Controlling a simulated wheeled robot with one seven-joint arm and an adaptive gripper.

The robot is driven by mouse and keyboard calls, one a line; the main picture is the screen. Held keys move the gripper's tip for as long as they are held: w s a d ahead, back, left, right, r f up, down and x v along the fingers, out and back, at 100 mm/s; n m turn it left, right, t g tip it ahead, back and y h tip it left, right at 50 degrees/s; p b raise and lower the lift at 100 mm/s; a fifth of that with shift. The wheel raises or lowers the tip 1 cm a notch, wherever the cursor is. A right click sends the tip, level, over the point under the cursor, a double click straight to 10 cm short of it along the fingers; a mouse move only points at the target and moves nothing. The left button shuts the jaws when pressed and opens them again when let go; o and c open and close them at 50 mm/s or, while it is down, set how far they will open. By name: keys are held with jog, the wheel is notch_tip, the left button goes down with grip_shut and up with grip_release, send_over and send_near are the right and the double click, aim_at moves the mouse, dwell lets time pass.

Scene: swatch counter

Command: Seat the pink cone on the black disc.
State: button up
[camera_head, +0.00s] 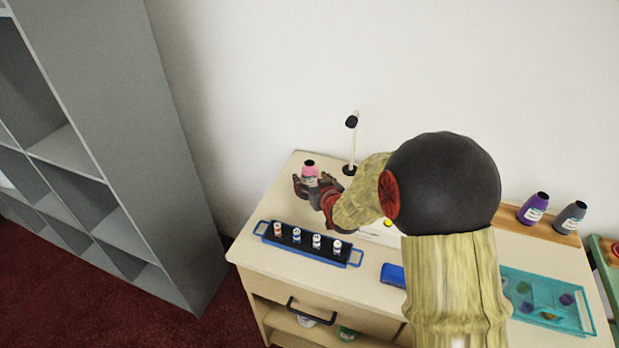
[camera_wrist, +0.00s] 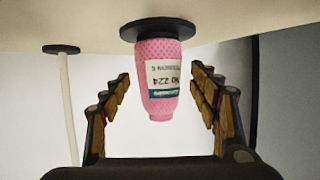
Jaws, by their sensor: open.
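The pink cone (camera_head: 309,174) stands upright near the back left of the counter. In the wrist view, which looks upside down, the pink cone (camera_wrist: 158,75) has its wide end against the black disc (camera_wrist: 157,29), looks centred on it and shows no clear tilt. The disc is hidden behind my gripper in the head view. My gripper (camera_wrist: 160,98) is open, with one finger on each side of the cone and a visible gap on both sides. My gripper (camera_head: 316,188) is around the cone in the head view too.
A thin pole stand (camera_head: 350,150) rises just right of the cone. A blue-handled black tray (camera_head: 340,256) with several small spools lies in front. At right are a teal tray (camera_head: 584,318) and a wooden ledge with purple (camera_head: 533,208) and grey (camera_head: 569,217) cones.

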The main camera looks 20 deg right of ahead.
jog(key=v, duration=0.9)
jog(key=shift+s, duration=0.15)
jog(key=shift+r, duration=0.1)
